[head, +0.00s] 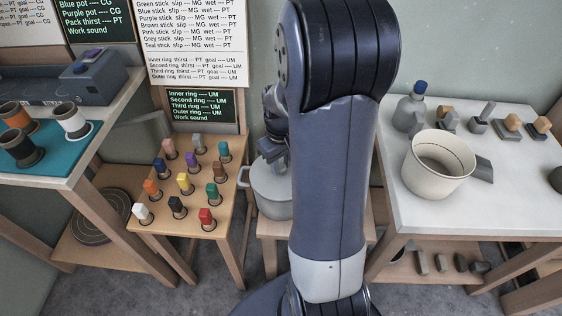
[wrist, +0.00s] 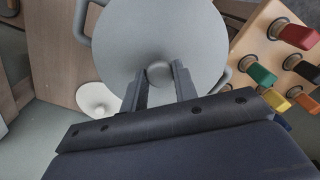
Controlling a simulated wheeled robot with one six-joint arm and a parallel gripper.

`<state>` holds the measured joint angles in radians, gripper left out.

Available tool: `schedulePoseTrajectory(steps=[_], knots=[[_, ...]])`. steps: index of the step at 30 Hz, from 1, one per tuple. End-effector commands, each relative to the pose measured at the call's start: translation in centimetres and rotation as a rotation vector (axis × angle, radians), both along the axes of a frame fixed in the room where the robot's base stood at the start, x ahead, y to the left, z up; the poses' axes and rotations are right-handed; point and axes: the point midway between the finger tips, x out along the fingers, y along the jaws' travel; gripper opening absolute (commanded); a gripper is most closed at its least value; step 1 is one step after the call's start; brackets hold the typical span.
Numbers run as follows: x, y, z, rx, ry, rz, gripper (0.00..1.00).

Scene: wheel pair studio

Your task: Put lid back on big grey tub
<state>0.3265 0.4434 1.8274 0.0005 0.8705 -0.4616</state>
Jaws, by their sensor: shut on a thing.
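The big grey tub (head: 272,198) stands on a low wooden stand behind my arm, which hides its right side. Its side handles (wrist: 226,76) show beyond the lid's edge in the wrist view. The round grey lid (wrist: 165,32) covers the tub's opening in the wrist view, roughly centred. My gripper (wrist: 160,77) is shut on the lid's round knob, one finger on each side. In the head view my gripper (head: 274,155) is over the tub, partly hidden by my arm. I cannot tell whether the lid touches the rim.
A small pale lid-like disc (wrist: 97,99) lies near the tub. A wooden rack (head: 191,219) of coloured sticks stands close on the left. A white table (head: 495,195) with a cream pot (head: 438,166) is on the right. A teal mat (head: 55,160) with cups is far left.

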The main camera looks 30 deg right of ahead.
Motion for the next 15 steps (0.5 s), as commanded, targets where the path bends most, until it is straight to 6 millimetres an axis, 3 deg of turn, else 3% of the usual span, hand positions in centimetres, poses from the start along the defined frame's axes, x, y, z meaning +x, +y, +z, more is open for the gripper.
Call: schedulePoseTrajectory(steps=[5, 6, 15], knots=[[0.0, 0.0, 0.0, 0.0, 0.0, 0.0, 0.05], [0.0, 0.0, 0.0, 0.0, 0.0, 0.0, 0.31], [0.0, 0.0, 0.0, 0.0, 0.0, 0.0, 0.53]])
